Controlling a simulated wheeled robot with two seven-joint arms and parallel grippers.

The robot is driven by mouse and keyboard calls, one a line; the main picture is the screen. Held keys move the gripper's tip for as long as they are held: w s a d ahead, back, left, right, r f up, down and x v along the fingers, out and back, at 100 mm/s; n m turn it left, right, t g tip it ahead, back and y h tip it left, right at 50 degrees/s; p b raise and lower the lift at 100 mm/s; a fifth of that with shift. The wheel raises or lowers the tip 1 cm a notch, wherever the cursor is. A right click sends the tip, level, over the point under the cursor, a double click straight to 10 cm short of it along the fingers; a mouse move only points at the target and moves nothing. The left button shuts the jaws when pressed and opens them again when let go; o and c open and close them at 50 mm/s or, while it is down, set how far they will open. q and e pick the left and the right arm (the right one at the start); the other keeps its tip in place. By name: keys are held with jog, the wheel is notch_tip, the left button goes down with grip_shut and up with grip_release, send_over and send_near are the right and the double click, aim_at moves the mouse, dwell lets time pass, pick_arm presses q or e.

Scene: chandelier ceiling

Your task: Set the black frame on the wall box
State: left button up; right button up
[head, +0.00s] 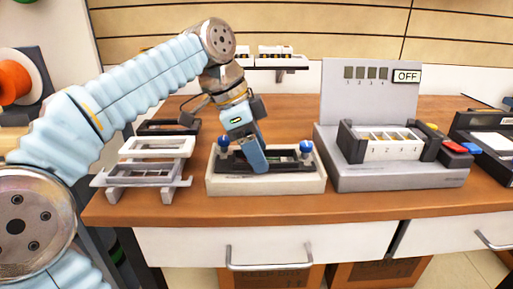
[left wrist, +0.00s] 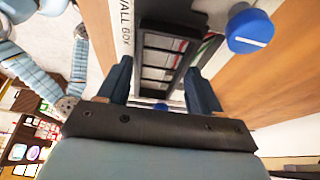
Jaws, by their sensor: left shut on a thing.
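The wall box (head: 225,184) is a low pale box with two blue knobs (head: 306,147) on the near side of the bench. The black frame (head: 287,158) lies level at its top, between the knobs. My left gripper (head: 256,160) points down at it and is shut on it. In the left wrist view the fingers (left wrist: 158,75) stand either side of the black frame (left wrist: 152,58), beside the "WALL BOX" lettering. I cannot tell whether the frame is fully seated. My right gripper is out of view.
A rack (head: 150,180) to the left holds a white frame (head: 157,147), with another dark frame (head: 165,127) behind it. A grey test stand (head: 395,178) with an "OFF" sign stands right of the wall box. A dark tray (head: 487,140) is at the far right.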

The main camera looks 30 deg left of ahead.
pick_arm(q)
jog(key=shift+f, duration=0.1)
dwell(0.3)
jog(key=o, duration=1.1)
notch_tip(320, 180, up, 6)
jog(key=p, duration=0.5)
jog(key=shift+p, duration=0.4)
